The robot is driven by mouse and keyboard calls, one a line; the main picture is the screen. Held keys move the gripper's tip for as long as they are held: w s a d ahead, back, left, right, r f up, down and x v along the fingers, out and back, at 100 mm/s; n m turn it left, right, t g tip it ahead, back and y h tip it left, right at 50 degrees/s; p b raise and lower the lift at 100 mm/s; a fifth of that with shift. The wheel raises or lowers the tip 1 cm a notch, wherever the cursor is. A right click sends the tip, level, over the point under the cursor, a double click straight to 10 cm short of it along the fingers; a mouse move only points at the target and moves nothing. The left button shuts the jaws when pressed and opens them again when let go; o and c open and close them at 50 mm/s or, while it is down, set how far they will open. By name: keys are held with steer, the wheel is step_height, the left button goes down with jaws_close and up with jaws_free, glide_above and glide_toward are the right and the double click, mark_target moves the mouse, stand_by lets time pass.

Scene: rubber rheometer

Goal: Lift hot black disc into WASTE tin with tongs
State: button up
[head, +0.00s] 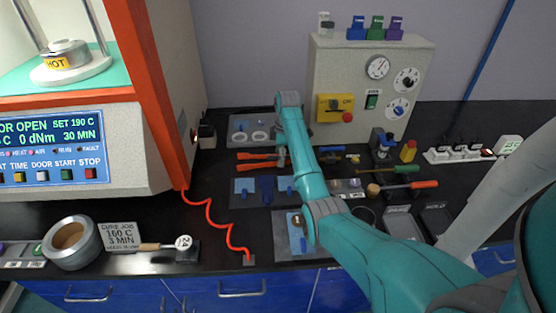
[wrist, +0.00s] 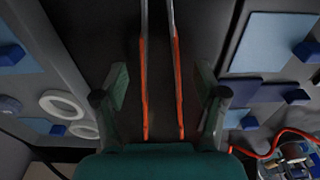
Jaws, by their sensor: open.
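Orange-handled tongs (head: 262,160) lie on the dark bench beside my arm in the head view. In the wrist view the tongs' two orange handles (wrist: 146,90) run between the spread fingers of my gripper (wrist: 162,85). The gripper is open, with a gap between each finger and the handles. My arm hides most of the gripper in the head view. A die marked HOT (head: 67,58) sits in the open rheometer at upper left; I cannot make out a black disc. A round metal tin (head: 71,242) stands at lower left, with no readable WASTE label.
A grey tray with white rings (head: 250,130) and a tray with blue blocks (head: 245,190) flank the tongs. A coiled red hose (head: 215,222) crosses the bench. A control box (head: 365,85) stands behind. Screwdrivers and dark trays (head: 398,223) lie at right.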

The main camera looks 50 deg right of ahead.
steer(key=shift+f, duration=0.35)
steer(key=c, duration=0.7)
steer(key=shift+w+r, duration=0.1)
